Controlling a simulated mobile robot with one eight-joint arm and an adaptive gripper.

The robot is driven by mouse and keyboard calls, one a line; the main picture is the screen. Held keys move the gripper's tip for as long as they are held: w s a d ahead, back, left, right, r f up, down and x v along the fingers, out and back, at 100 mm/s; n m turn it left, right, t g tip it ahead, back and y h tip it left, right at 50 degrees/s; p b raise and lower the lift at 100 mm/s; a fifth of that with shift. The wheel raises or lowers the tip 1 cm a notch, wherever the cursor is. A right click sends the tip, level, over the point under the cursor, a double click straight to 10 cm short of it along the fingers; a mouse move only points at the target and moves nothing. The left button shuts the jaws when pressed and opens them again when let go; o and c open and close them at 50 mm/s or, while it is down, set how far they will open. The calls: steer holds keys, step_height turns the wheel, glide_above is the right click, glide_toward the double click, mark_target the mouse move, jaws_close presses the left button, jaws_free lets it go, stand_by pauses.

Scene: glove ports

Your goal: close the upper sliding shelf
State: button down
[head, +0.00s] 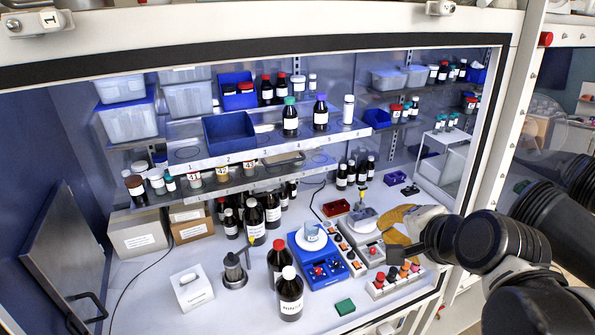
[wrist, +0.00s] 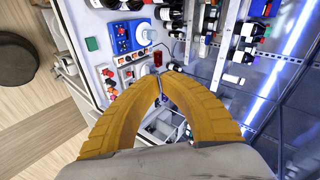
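The upper sliding shelf (head: 268,149) is a grey-white metal shelf inside the cabinet in the head view. It stands pulled out toward the front, its front edge forward of the bins behind. It bears an empty blue bin (head: 229,132), two dark bottles with teal (head: 290,118) and purple (head: 320,113) caps, and a white bottle (head: 348,109). My gripper (head: 402,225), with yellow fingers, is inside the cabinet at the right, lower than the shelf and well apart from it. In the wrist view its curved fingertips (wrist: 160,76) meet, with nothing seen between them.
A lower shelf (head: 225,183) with small jars lies beneath. Dark bottles (head: 290,295), a blue device (head: 320,262) and a control box (head: 395,284) crowd the worktop. The cabinet's frame (head: 490,130) stands beside my arm. A white rack (head: 440,160) is at the back right.

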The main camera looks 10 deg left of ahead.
steer(key=w+a+f+m+t+y+b, duration=0.1)
steer(key=w+a+f+m+y, duration=0.1)
steer(key=w+a+m, duration=0.7)
steer(key=w+a+f+m+t+y+b, duration=0.2)
steer(key=w+a+m, duration=0.8)
steer(key=w, duration=0.8)
steer(key=a, duration=0.3)
steer(key=shift+f+y, duration=0.15)
steer(key=shift+y, duration=0.15)
steer(key=shift+w+a, duration=0.1)
steer(key=shift+a, duration=0.05)
steer(key=r+b+x, duration=0.1)
steer(key=r+x, duration=0.1)
steer(key=x, duration=0.7)
steer(key=w+r+b+x, duration=0.1)
steer(key=r+x, duration=0.1)
steer(key=x, duration=0.7)
steer(key=shift+w+a, duration=0.25)
steer(key=shift+w, duration=0.15)
steer(key=shift+r, duration=0.15)
